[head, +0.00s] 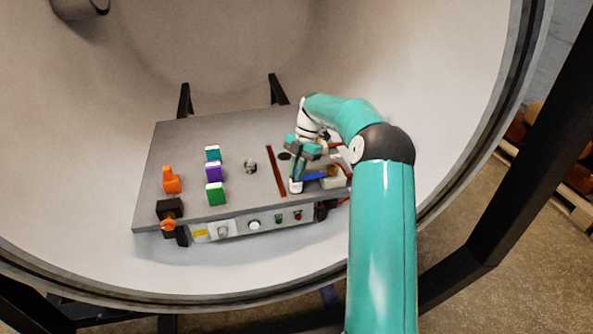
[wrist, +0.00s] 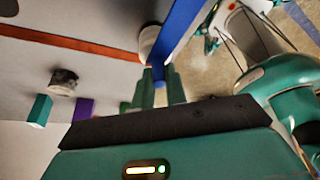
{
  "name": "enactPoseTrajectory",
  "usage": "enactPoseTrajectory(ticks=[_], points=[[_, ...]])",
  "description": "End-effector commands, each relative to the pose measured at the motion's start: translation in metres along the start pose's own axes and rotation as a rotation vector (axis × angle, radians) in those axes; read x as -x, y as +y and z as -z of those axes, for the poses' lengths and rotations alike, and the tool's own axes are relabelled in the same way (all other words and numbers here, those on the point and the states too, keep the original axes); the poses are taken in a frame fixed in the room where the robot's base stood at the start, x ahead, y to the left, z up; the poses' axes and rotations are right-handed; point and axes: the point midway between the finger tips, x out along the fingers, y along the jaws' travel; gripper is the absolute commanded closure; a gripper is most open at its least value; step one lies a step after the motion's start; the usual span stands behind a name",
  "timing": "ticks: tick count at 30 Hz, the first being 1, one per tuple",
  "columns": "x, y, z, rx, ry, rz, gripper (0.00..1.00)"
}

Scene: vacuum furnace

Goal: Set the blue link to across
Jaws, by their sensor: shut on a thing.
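The blue link (head: 315,176) is a flat blue bar lying above the grey panel (head: 240,130). In the head view it runs left to right from a white round post (head: 296,187) toward a white block (head: 334,182). My gripper (head: 298,178) points down at the link's left end. In the wrist view the blue link (wrist: 182,28) runs up and right from my fingertips (wrist: 158,75), which are shut on its near end. The white post (wrist: 149,38) shows beside the link there. My gripper hides part of the link's end in the head view.
A dark red strip (head: 276,171) lies left of my gripper. Further left are a metal knob (head: 250,166), green, purple (head: 213,173) and teal blocks, and orange handles (head: 171,181). The curved chamber wall surrounds the panel. Bare panel lies behind the blocks.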

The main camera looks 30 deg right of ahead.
Motion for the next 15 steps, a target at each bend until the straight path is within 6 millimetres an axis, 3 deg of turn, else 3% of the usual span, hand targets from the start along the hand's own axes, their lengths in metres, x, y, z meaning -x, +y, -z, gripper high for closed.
enactPoseTrajectory(ticks=[2, 3, 6, 15], points=[[0.0, -0.0024, -0.0007, -0.003, 0.001, 0.006, 1.0], [0.0, -0.0025, -0.0007, -0.003, 0.001, 0.006, 0.79], [0.0, -0.002, -0.0005, -0.003, 0.001, 0.005, 0.64], [0.0017, -0.001, -0.0002, -0.002, 0.001, 0.003, 0.64]])
